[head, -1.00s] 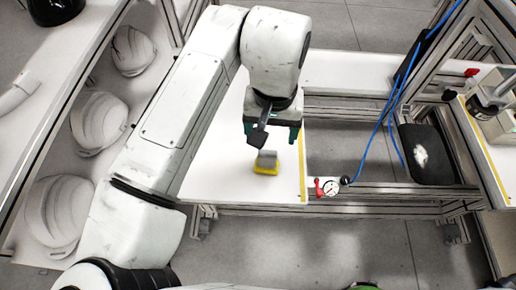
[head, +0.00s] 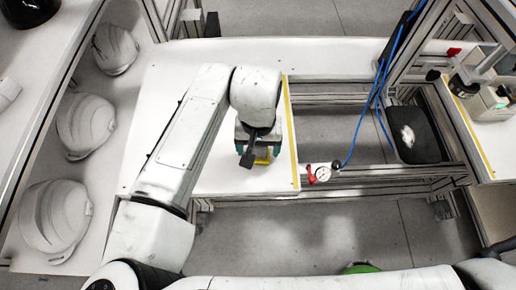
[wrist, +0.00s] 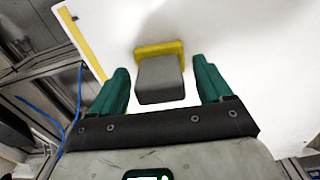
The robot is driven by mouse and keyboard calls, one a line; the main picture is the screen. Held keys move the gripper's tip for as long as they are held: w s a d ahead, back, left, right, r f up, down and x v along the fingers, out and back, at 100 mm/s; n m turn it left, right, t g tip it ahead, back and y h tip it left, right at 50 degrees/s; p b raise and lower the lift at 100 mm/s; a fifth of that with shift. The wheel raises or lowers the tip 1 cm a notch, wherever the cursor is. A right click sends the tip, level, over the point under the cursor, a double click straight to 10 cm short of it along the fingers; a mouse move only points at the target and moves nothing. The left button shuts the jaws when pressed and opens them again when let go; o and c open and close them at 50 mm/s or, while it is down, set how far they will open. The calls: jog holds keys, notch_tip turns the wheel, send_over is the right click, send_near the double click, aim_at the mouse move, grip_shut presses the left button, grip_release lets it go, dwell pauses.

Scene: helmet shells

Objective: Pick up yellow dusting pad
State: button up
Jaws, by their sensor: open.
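The yellow dusting pad (wrist: 171,48) lies on the white table top, with a grey block-shaped part (wrist: 160,80) on it. In the wrist view the pad lies just beyond the fingertips, and the grey part reaches back between the fingers. My gripper (wrist: 163,74) is open, with one green finger on either side of the grey part and visible gaps to both. In the head view my gripper (head: 257,150) is over the pad and hides most of it.
A yellow stripe (head: 291,130) marks the table's right edge, with an open metal frame beyond it. A gauge with a red handle (head: 319,174) and a blue hose (head: 376,95) are to the right. White helmet shells (head: 86,124) sit on a shelf at left. The white table (head: 225,180) around the pad is clear.

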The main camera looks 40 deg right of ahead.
jog(key=shift+f, duration=0.1)
jog(key=shift+c, duration=0.2)
jog(key=c, duration=1)
jog(key=shift+r, duration=0.55)
notch_tip(320, 180, up, 2)
jog(key=shift+s+r+b, duration=0.1)
jog(key=shift+r+b, duration=0.15)
jog(key=shift+b, duration=0.05)
jog(key=s+d+r, duration=0.1)
jog(key=s+r, duration=0.2)
jog(key=s, duration=0.1)
jog(key=s+d+r, duration=0.1)
jog(key=s+r, duration=0.2)
jog(key=s, duration=0.2)
jog(key=s+d+r, duration=0.1)
jog(key=s+r, duration=0.2)
jog(key=s, duration=0.1)
jog(key=shift+s+d+r, duration=0.2)
jog(key=shift+r, duration=0.05)
